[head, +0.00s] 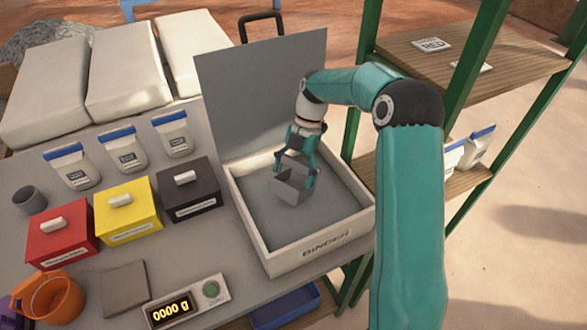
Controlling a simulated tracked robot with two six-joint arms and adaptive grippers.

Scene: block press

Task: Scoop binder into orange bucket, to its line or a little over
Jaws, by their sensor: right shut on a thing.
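The orange bucket (58,300) stands at the lower left of the head view, cut little by the frame; its line cannot be made out. The binder box (318,240) is a white open box labelled BINDER, with grey binder (338,205) inside and a tall grey panel behind it. My right gripper (296,166) is over the box, shut on a grey scoop (290,189). The scoop is low inside the box, at or close to the binder surface; whether it holds binder I cannot tell. My left gripper is not in view.
A scale display (185,300) reading 0000 g sits beside a flat grey plate (124,288). Blue-capped bags and a grey cup (29,200) are behind. Shelves stand at right.

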